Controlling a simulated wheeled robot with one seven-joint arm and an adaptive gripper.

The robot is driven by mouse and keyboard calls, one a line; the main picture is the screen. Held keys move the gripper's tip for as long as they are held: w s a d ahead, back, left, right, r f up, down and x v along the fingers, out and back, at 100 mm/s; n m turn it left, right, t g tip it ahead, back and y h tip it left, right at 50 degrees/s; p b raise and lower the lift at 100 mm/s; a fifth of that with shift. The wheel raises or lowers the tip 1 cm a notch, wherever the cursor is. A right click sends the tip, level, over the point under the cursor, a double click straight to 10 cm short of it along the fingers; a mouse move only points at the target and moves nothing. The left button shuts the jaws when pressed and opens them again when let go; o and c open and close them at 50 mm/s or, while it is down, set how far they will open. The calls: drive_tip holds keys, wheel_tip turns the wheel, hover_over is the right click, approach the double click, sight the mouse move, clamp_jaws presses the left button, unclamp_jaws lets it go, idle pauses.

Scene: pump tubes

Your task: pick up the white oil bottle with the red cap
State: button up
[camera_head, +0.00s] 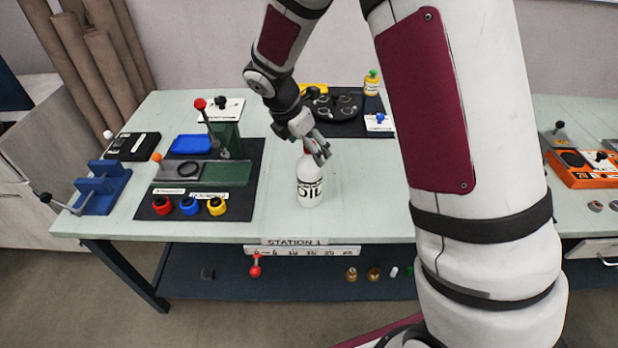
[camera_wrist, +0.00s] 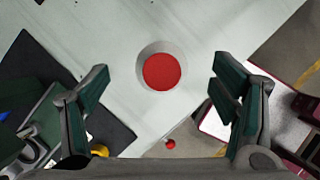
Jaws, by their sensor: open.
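The white oil bottle (camera_head: 311,188) stands upright on the pale green table, with black lettering on its front. In the head view its cap is mostly hidden behind my gripper (camera_head: 321,152). In the wrist view the red cap (camera_wrist: 162,71) shows from above, with a rim of the white bottle (camera_wrist: 140,62) around it. My gripper (camera_wrist: 160,90) is open, with one finger on each side of the cap and clear space between. The fingers look apart from the bottle; their exact height over it is hard to tell.
A black mat (camera_head: 244,208) left of the bottle holds a blue tray (camera_head: 191,144) and red, blue (camera_head: 188,206) and yellow knobs. Behind is a round black fixture (camera_head: 333,107) and a yellow bottle (camera_head: 372,84). The table right around the oil bottle is clear.

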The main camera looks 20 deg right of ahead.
sight(310, 174)
drive_tip(key=s+x, duration=0.1)
drive_tip(key=x, duration=0.5)
drive_tip(key=shift+w, duration=0.45)
clamp_jaws()
